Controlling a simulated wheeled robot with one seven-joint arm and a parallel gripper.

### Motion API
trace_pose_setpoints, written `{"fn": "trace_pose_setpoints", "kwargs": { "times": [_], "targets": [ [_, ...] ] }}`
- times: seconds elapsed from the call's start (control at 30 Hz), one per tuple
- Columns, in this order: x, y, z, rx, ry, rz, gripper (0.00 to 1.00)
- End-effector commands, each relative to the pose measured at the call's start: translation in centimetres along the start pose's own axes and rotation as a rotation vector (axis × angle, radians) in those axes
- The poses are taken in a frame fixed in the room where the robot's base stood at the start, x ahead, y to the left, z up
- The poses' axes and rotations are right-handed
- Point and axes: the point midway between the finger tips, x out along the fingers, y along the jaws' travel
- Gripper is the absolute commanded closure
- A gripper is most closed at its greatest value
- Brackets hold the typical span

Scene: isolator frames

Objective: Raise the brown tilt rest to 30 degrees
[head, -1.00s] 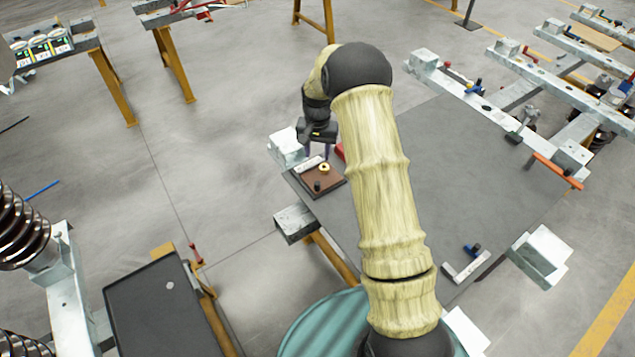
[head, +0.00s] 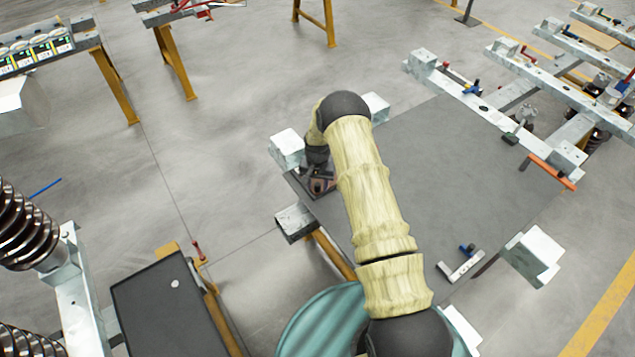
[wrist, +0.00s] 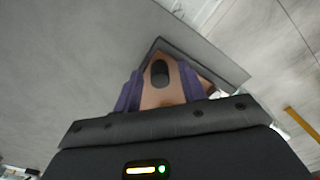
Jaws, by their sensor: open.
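The brown tilt rest (wrist: 158,98) fills the space between my fingers in the wrist view, with a black knob (wrist: 159,73) on its face. In the head view the rest (head: 321,187) is at the left corner of the grey table and is mostly hidden under my wrist. My gripper (wrist: 160,80) is open, its two purple fingers on either side of the black knob. I cannot tell whether they touch the rest. The rest's tilt angle cannot be read from these views.
The grey table top (head: 440,170) is mostly clear. A metal block (head: 287,148) stands close beside my wrist at the table's edge. A small bracket with a blue part (head: 462,264) lies near the front edge. A black tray (head: 170,310) is at the lower left.

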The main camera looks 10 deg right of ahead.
Motion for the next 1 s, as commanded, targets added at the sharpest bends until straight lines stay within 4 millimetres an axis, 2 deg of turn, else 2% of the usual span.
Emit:
{"fn": "trace_pose_setpoints", "kwargs": {
  "times": [0.33,0.37,0.53,0.57,1.0],
  "targets": [
    [0.47,-0.01,0.01,0.0,0.0,0.0,0.59],
    [0.47,-0.01,0.01,0.0,0.0,0.0,0.63],
    [0.45,0.0,0.02,0.0,0.0,0.0,0.96],
    [0.45,0.0,0.02,0.0,0.0,0.0,1.0],
    [0.23,0.14,0.47,-0.001,-0.013,0.011,1.0]
  ]
}}
